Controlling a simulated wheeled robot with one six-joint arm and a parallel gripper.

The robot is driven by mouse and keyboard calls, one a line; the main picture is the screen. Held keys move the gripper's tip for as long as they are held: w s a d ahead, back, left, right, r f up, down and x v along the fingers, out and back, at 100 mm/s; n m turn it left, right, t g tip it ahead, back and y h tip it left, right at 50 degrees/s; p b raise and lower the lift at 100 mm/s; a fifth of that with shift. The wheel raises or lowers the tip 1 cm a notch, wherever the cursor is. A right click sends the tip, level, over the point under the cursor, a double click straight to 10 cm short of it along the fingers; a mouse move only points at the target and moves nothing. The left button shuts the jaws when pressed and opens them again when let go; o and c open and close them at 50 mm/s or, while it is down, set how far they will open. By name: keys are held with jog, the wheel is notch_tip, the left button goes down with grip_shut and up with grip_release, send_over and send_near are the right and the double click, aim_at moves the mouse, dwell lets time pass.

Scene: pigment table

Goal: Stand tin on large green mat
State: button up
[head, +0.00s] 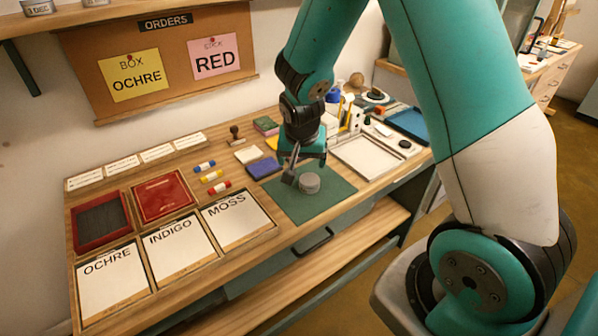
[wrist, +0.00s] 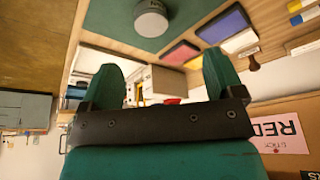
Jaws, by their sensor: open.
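The large green mat (head: 329,206) lies flat on the table, right of the MOSS card. The tin (head: 309,184), a short grey cylinder with a paler top, stands upright on the mat. In the wrist view the tin (wrist: 151,22) shows at the top against the green mat (wrist: 110,20). My gripper (head: 303,168) is over the mat, just behind the tin and partly beside it. In the wrist view my gripper (wrist: 165,75) has its two fingers wide apart with nothing between them; the tin is apart from them.
Blue (head: 263,167) and white (head: 248,153) blocks lie behind the mat's left side. A white tray (head: 366,157) stands to its right. Cards lettered OCHRE, INDIGO and MOSS (head: 237,218) lie left, with a red box (head: 101,219) and its lid (head: 163,194). Small coloured tubes lie between.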

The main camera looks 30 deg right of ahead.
jog(key=s+a+r+n+g+y, duration=0.2)
jog(key=s+a+r+n+y, duration=0.3)
jog(key=s+a+r+n, duration=0.6)
jog(key=s+a+r, duration=0.5)
jog(key=s, duration=0.1)
jog(key=shift+s+a+y, duration=0.15)
jog(key=shift+a+y, duration=0.15)
jog(key=shift+a, duration=0.05)
jog(key=s+n, duration=0.1)
jog(key=s, duration=0.1)
jog(key=s+a+r+n, duration=0.1)
jog(key=s, duration=0.1)
jog(key=s+r+n+g, duration=0.1)
jog(key=s+n, duration=0.1)
jog(key=shift+s+a+r+y, duration=0.15)
jog(key=shift+s+a+y, duration=0.1)
jog(key=shift+a+y, duration=0.15)
jog(key=shift+c, duration=0.2)
